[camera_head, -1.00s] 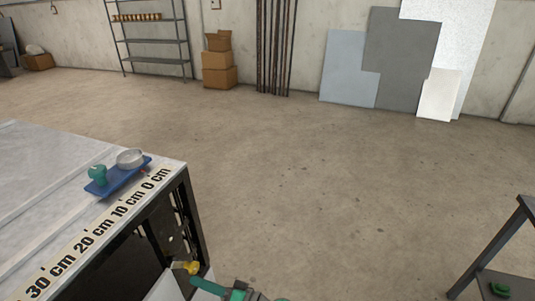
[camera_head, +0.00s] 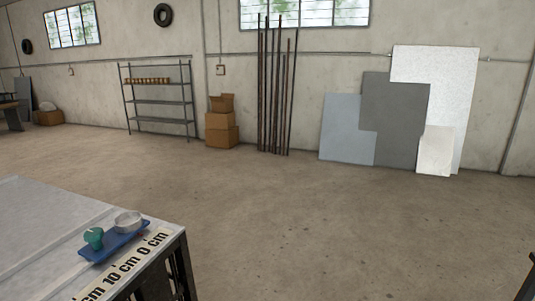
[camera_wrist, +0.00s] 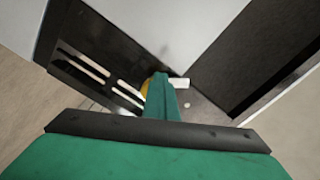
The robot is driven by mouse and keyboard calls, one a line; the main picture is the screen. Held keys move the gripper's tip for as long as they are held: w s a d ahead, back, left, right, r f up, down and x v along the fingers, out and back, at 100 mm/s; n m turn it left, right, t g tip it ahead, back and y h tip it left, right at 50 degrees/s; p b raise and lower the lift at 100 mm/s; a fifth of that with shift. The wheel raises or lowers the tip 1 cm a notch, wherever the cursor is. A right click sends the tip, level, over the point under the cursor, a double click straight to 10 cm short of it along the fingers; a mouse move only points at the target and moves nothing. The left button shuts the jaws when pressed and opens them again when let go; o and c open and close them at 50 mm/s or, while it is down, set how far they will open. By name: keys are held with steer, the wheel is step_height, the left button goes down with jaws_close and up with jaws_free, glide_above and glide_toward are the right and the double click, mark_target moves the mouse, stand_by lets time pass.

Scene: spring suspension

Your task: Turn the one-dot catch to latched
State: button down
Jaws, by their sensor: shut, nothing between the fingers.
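My gripper (camera_wrist: 163,92) shows in the wrist view as green fingers closed together, with nothing seen between them. They point at the dark frame under the bench. A yellow part (camera_wrist: 145,88) shows just left of the fingertips, mostly hidden behind them. A short white bar (camera_wrist: 180,83) sticks out to the right of the fingertips. These may belong to a catch, but I cannot make out its dots or which way it is turned. I cannot tell whether the fingers touch it. In the head view neither my gripper nor a catch shows.
A dark slotted panel (camera_wrist: 98,72) is left of the fingers and a wide dark panel (camera_wrist: 245,62) is right. In the head view, a blue tray (camera_head: 112,246) with a green knob-shaped item (camera_head: 94,238) and a metal dish (camera_head: 128,222) sits on the bench (camera_head: 50,225). The floor beyond is clear.

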steer(key=shift+w+a+f, duration=0.1)
steer(key=shift+w+a, duration=0.05)
steer(key=shift+a, duration=0.45)
steer(key=shift+w+d+f, duration=0.2)
steer(key=shift+w+f, duration=0.1)
steer(key=shift+f, duration=0.15)
steer(key=shift+w+d+f, duration=0.15)
steer(key=shift+w+f, duration=0.1)
steer(key=shift+f, duration=0.2)
steer(key=shift+s+f, duration=0.2)
steer(key=shift+f, duration=0.15)
steer(key=shift+v, duration=2.95)
